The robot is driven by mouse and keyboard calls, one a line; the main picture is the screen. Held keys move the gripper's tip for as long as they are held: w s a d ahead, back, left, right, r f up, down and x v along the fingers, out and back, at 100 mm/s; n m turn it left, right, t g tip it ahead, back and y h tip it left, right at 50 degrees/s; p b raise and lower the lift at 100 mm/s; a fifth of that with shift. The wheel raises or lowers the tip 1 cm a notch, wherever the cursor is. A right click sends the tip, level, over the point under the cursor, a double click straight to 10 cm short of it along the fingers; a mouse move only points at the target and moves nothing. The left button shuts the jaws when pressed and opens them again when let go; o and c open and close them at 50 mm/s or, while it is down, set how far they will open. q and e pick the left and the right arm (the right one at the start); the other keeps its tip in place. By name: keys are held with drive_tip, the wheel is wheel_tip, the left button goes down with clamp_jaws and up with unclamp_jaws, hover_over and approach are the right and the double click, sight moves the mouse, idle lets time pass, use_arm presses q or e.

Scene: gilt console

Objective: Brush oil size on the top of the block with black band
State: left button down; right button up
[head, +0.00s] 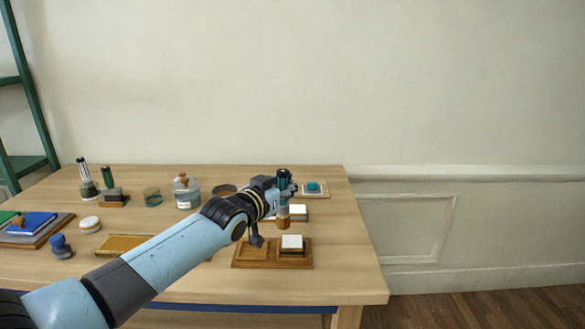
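My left gripper (285,189) is above the right part of the table. It appears shut on an upright brush with a dark green handle (283,174) and a brown tip (283,224). A white-topped block (292,242) sits in the right part of a wooden tray (255,264), in front of and below the brush tip. Another white-topped block (299,210) is farther back, just right of the brush, which partly hides it. The bands on these blocks are too small to tell. My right gripper is out of view.
A teal block (313,186) lies on a pale tray at the back right. A glass jar (186,192), a dark round dish (224,190) and a green-handled tool (107,177) stand to the left. A blue book (32,223) and blue stamp-like object (60,245) are far left.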

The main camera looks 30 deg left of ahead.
use_arm(q)
wheel_tip(320, 180, up, 3)
drive_tip(key=shift+f+p, duration=0.15)
drive_tip(key=shift+p, duration=0.7)
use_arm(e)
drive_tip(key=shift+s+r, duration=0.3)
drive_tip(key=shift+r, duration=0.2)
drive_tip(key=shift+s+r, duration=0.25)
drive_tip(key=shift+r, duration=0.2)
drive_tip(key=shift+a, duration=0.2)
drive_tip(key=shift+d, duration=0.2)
